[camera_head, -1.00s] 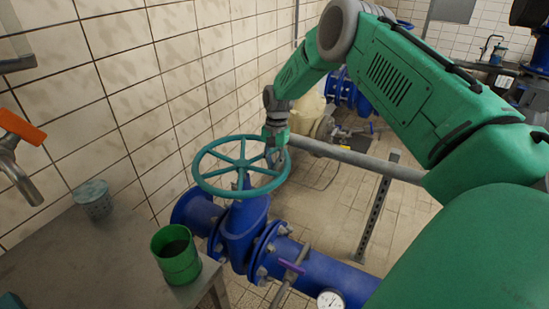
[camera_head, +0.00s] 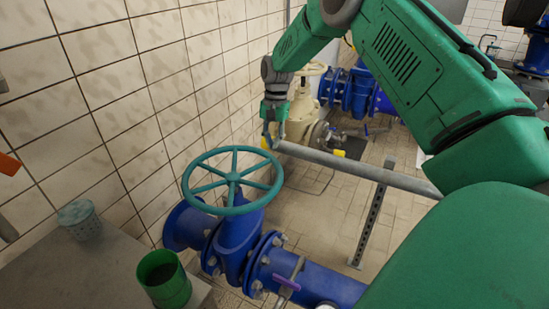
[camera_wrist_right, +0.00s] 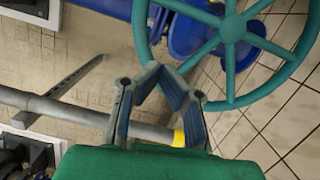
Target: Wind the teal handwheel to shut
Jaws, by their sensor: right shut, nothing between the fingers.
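The teal handwheel (camera_head: 233,178) is a spoked ring lying roughly flat on top of a blue valve (camera_head: 236,228). It also shows at the top right of the right wrist view (camera_wrist_right: 232,28). My right gripper (camera_head: 273,141) is just above and beyond the wheel's far right rim, apart from it in the head view. In the right wrist view its fingers (camera_wrist_right: 157,70) meet at the tips beside the rim, with nothing between them. My left gripper is in neither view.
A grey rail (camera_head: 355,168) runs right from beside my gripper. The tiled wall (camera_head: 150,90) stands close on the wheel's left. A green cup (camera_head: 165,280) and a grey perforated cup (camera_head: 80,219) stand on the table (camera_head: 60,270). A cream valve (camera_head: 302,105) stands behind.

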